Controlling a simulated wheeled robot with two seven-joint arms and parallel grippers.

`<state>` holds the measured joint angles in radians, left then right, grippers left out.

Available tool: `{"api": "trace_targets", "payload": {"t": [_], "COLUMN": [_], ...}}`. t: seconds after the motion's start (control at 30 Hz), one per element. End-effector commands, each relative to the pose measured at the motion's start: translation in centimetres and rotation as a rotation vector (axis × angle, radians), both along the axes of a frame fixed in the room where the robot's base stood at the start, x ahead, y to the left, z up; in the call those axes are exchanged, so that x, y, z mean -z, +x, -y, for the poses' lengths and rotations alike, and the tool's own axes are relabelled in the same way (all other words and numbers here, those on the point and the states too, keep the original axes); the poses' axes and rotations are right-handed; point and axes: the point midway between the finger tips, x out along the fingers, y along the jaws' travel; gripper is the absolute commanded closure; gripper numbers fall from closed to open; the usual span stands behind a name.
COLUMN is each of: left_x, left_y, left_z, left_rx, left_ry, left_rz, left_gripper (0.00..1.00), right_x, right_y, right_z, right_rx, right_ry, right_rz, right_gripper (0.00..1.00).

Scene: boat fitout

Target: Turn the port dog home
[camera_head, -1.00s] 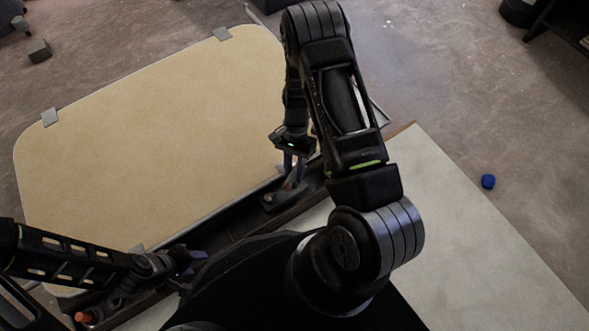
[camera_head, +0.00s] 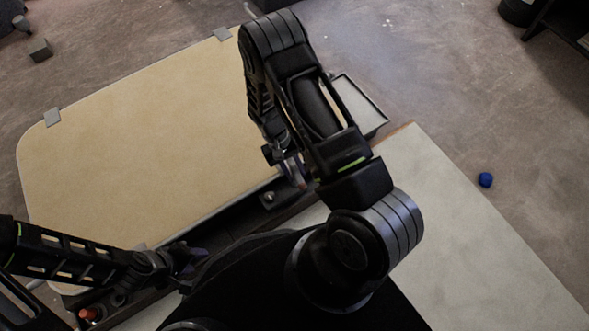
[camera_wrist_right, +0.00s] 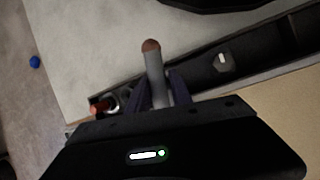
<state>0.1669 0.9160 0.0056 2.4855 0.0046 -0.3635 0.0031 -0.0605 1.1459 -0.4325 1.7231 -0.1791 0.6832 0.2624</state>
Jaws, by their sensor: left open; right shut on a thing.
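My right gripper (camera_head: 295,172) is shut on a grey rod-like handle with a reddish-brown end, seen in the right wrist view (camera_wrist_right: 153,65). In the head view my right arm hides most of it. A dark fitting with a pale stub (camera_head: 268,197) sits on the dark rail beside the gripper; it also shows in the right wrist view (camera_wrist_right: 222,62). The handle appears apart from this fitting. My left gripper (camera_head: 190,262) is open and empty over the rail's left part. Which fitting is the port dog I cannot tell.
An orange-red knob (camera_head: 90,314) stands at the rail's left end. Another red piece (camera_wrist_right: 100,106) shows in the right wrist view. The tan panel (camera_head: 130,140) lies behind the rail. A shallow tray (camera_head: 375,103) lies right of my arm. A blue block (camera_head: 486,180) is on the floor.

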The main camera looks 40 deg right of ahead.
Motion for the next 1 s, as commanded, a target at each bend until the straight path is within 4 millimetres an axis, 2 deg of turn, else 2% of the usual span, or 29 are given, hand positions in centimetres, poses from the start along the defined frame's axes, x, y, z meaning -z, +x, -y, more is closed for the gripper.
{"api": "trace_targets", "payload": {"t": [0.3,0.83,0.87,1.0], "left_x": [-0.39,-0.41,-0.41,-0.41], "left_y": [-0.12,-0.14,-0.14,-0.13], "left_z": [0.13,0.15,0.15,0.14], "left_rx": [0.003,0.003,0.003,0.003], "left_ry": [-0.002,-0.002,-0.002,-0.002], "left_rz": [-0.002,-0.003,-0.003,-0.002], "left_gripper": [0.57,0.57,0.57,0.57], "right_x": [-0.02,0.02,0.02,0.02], "right_y": [0.02,0.09,0.09,0.06], "right_z": [0.13,0.1,0.1,0.08], "right_rx": [-0.157,-0.182,-0.182,-0.182], "right_ry": [-0.002,-0.001,-0.001,-0.001], "right_rz": [0.001,0.003,0.003,0.002], "right_gripper": [1.0,1.0,0.71,0.6]}}
